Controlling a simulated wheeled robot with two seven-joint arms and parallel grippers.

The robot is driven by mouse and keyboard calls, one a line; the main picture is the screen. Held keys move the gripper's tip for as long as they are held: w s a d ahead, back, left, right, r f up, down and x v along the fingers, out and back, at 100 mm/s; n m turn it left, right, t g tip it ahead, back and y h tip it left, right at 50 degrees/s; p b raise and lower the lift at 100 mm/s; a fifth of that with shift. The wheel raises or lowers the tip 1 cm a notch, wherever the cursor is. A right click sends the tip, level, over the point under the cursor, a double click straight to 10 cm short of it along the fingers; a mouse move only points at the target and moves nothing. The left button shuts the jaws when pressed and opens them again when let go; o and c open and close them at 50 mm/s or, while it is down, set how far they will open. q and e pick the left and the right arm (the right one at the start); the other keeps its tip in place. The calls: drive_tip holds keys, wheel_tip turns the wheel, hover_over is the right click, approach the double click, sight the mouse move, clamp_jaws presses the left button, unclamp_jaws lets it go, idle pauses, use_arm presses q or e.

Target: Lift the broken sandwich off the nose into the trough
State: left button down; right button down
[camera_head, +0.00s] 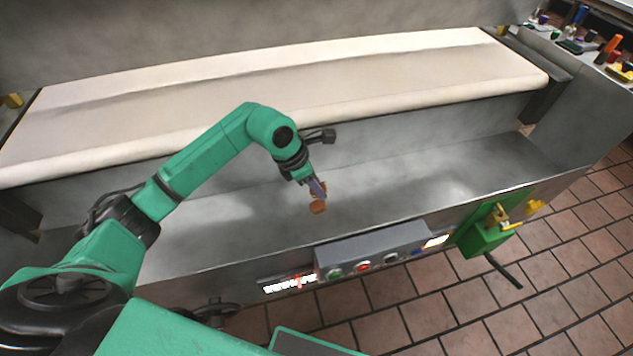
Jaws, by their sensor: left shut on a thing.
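The broken sandwich (318,207) shows as a small brown round piece at the tip of my left gripper (317,190). The gripper points down and is shut on it; the fingers hide part of the sandwich. In the picture it lies over the grey metal trough (440,165), in front of the belt. I cannot tell its exact height above the trough floor. The nose (390,108) is the rounded front edge of the cream belt, and its visible part is bare. My right gripper is not in view.
The cream belt (300,85) runs behind the trough. A control box with buttons (375,250) is on the trough's front wall. Small coloured items lie at the upper right. The visible trough floor is clear.

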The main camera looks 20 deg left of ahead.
use_arm(q)
drive_tip(key=shift+c, duration=1.8)
unclamp_jaws()
drive_tip(key=shift+r, duration=0.1)
drive_tip(key=v, duration=1.4)
drive_tip(key=shift+r+b, duration=0.2)
drive_tip(key=shift+b, duration=0.1)
